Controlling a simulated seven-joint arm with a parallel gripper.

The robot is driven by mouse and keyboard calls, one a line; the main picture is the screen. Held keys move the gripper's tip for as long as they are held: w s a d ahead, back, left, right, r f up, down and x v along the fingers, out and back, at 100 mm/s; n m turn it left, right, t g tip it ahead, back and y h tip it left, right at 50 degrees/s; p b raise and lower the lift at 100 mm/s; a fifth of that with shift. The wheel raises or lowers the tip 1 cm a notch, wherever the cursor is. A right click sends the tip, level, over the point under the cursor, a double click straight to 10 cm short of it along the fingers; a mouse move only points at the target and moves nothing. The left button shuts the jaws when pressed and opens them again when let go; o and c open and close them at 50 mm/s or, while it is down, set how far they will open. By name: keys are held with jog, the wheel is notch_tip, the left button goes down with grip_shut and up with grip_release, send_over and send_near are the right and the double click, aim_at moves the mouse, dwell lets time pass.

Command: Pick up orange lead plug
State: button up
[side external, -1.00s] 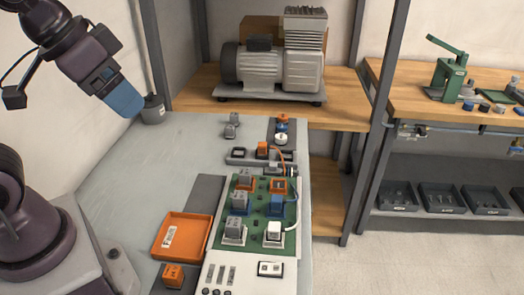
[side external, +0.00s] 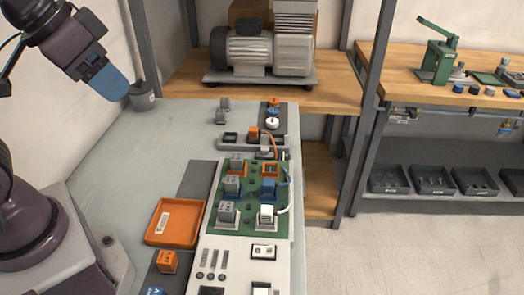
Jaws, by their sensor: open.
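The orange lead plug (side external: 253,133) sits in a dark slotted holder (side external: 226,143) toward the back of the bench. An orange lead (side external: 273,146) runs from it down to the right side of the green board (side external: 222,193). An orange-rimmed socket (side external: 271,170) is on the board's upper right. My gripper (side external: 120,95) is at the upper left, raised above the bench, with its blue end angled down and right. It is open, well away from the plug, and nothing shows in it. Its fingers are hard to make out.
Grey, blue and white blocks stand on the board. An orange tray (side external: 176,222) and an orange block (side external: 167,262) lie left of it.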

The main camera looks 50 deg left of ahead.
jog(key=m+g+h, duration=0.2)
jog(key=m+h, duration=0.1)
jog(key=m, duration=0.6)
send_near(256, 128)
jog(key=x, duration=1)
jog(key=c, duration=1)
